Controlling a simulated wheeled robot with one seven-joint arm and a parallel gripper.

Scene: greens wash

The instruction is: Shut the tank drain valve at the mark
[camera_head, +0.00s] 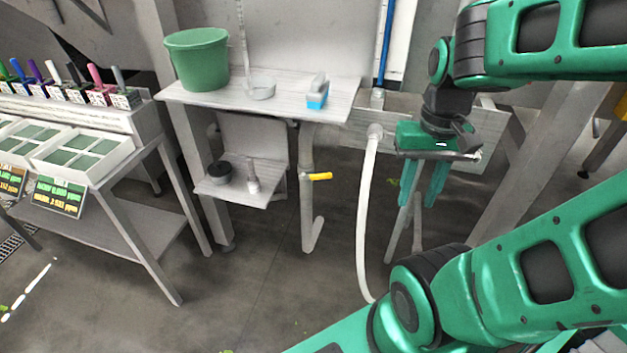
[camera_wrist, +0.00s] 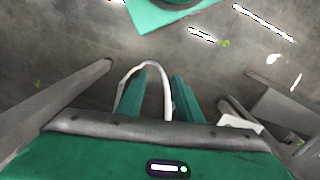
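The drain valve has a yellow lever handle (camera_head: 318,177), seen in the head view. It sticks out sideways to the right from a grey vertical pipe (camera_head: 307,215) below the work surface. No mark can be made out at this size. My gripper (camera_head: 421,203) hangs to the right of the valve, beyond the white hose, with its green fingers pointing down. The fingers are apart with nothing held between them. In the wrist view my gripper (camera_wrist: 166,92) also shows two spaced fingers; the valve handle is not visible there.
A white hose (camera_head: 364,210) hangs between valve and gripper; it also arcs near the fingers in the wrist view (camera_wrist: 141,67). A green bucket (camera_head: 198,60) and blue-white brush (camera_head: 317,95) stand on the counter (camera_head: 215,98). A low shelf (camera_head: 225,190) lies left of the pipe.

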